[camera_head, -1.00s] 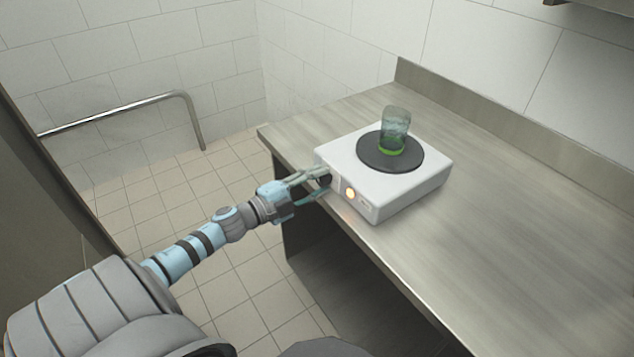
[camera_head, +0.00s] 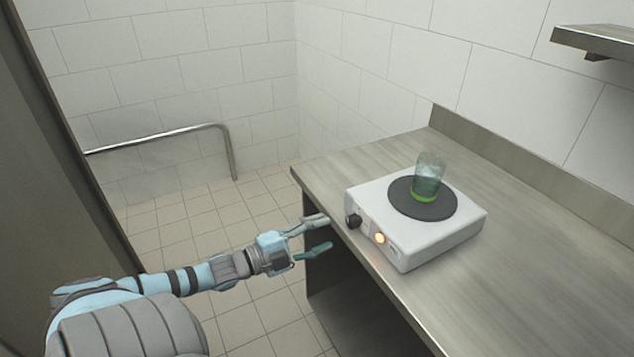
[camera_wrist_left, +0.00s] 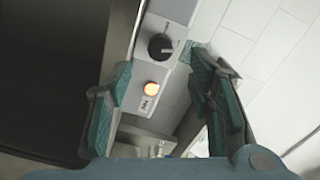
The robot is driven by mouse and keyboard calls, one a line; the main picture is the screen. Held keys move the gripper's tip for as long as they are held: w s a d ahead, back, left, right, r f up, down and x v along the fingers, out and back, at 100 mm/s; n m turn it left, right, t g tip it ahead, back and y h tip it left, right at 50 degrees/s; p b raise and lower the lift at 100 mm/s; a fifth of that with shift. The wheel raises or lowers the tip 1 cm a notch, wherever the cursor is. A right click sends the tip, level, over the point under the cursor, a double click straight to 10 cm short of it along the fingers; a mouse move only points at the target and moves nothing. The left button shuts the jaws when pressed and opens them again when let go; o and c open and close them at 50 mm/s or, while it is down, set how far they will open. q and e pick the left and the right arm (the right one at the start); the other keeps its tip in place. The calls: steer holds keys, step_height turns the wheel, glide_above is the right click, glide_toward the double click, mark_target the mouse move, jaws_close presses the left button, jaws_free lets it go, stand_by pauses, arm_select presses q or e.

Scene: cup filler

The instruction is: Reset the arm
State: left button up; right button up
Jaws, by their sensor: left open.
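My left gripper (camera_head: 322,233) is open and empty, in front of the metal counter's left edge in the head view. It is apart from the black knob (camera_head: 353,221) on the front of the white hot plate (camera_head: 415,248). Its two green-padded fingers also show in the left wrist view (camera_wrist_left: 160,105), with the knob (camera_wrist_left: 160,46) and a glowing orange light (camera_wrist_left: 151,88) beyond them. A glass (camera_head: 429,172) with green at its bottom stands upright on the dark round plate (camera_head: 405,205). My right gripper is not in view.
The metal counter (camera_head: 530,280) has free room right of the hot plate. A raised backsplash (camera_head: 500,148) runs along the wall. A metal rail (camera_head: 160,134) is at the left wall, and a shelf (camera_head: 600,40) hangs at upper right.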

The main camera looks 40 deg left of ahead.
arm_select(q)
steer(key=shift+s+a, duration=0.1)
steer(key=shift+s, duration=0.2)
stand_by(0.4)
